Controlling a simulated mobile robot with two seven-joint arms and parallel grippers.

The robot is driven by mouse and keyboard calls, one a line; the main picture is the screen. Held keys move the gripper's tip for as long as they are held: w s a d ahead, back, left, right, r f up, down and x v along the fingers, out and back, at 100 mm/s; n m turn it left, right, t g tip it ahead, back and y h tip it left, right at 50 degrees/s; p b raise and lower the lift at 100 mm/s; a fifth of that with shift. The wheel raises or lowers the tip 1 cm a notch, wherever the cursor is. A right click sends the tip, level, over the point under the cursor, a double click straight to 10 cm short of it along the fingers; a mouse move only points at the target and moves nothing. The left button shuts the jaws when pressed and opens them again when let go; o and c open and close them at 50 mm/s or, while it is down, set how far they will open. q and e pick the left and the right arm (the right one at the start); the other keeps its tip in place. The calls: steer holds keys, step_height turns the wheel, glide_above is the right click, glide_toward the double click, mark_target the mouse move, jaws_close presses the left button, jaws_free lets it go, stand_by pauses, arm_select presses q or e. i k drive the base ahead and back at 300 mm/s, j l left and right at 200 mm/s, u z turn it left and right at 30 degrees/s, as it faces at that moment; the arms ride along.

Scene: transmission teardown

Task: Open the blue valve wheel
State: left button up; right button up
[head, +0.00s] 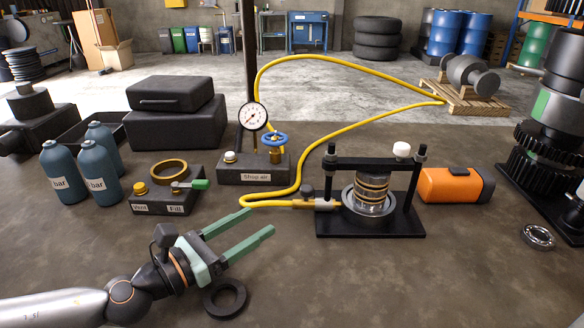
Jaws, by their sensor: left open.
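The blue valve wheel (274,139) sits on a brass stem on the dark block labelled Shop air (248,177), right of a round pressure gauge (253,116). A yellow hose (350,122) runs from this block and loops around to the press fixture. My left gripper (262,222) is open and empty, low over the table in front of the block. Its green fingers point to the right and away, apart from the wheel. My right gripper is not in view.
A Vent and Fill block (165,207) with a green lever and teal bottles (65,172) stand left. A press fixture (371,225) and an orange device (452,185) stand right. A black ring (224,299) lies just below my left gripper.

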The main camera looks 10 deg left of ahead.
mark_target(275, 141)
steer(key=k, duration=1)
